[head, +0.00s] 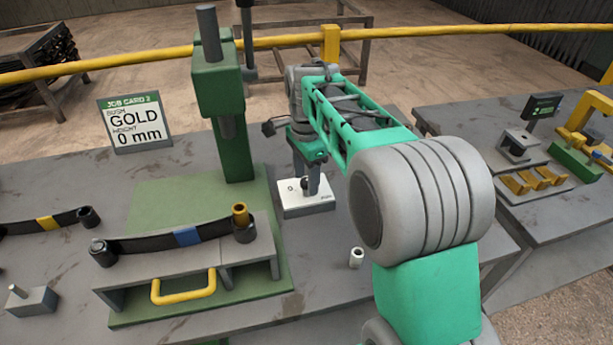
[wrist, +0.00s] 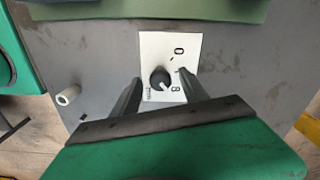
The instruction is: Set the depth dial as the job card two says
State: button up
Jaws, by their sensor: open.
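The job card two (head: 134,123) stands upright at the back left of the bench and reads "GOLD" and "0 mm". The depth dial is a dark round knob (wrist: 160,78) on a white plate (wrist: 152,47), which also shows in the head view (head: 318,207). A "0" and an "8" are printed on the plate. The knob's white mark points to the lower right in the wrist view, towards the 8. My gripper (wrist: 160,84) is open above the plate, with one finger on each side of the knob; I cannot tell if they touch it.
A green press (head: 219,90) stands left of the dial. Before it, a leaf spring (head: 165,240) with a blue band and a gold bush (head: 240,214) lies on a fixture. A loose pale bush (head: 356,258) stands on the bench. A second bench holds other fixtures at right.

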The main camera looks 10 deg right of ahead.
jog(key=shift+c, duration=0.3)
grip_shut()
jog(key=shift+n, duration=0.3)
jog(key=n+p, duration=0.2)
jog(key=n, duration=0.2)
jog(key=shift+r, duration=0.1)
jog(key=n+p, duration=0.1)
jog(key=n, duration=0.4)
jog(key=shift+n+p, duration=0.3)
jog(key=shift+n, duration=0.1)
jog(key=n+p, duration=0.1)
jog(key=n, duration=0.3)
jog(key=shift+d+n, duration=0.1)
jog(key=shift+n, duration=0.2)
jog(key=n, duration=0.4)
jog(key=shift+n+p, duration=0.4)
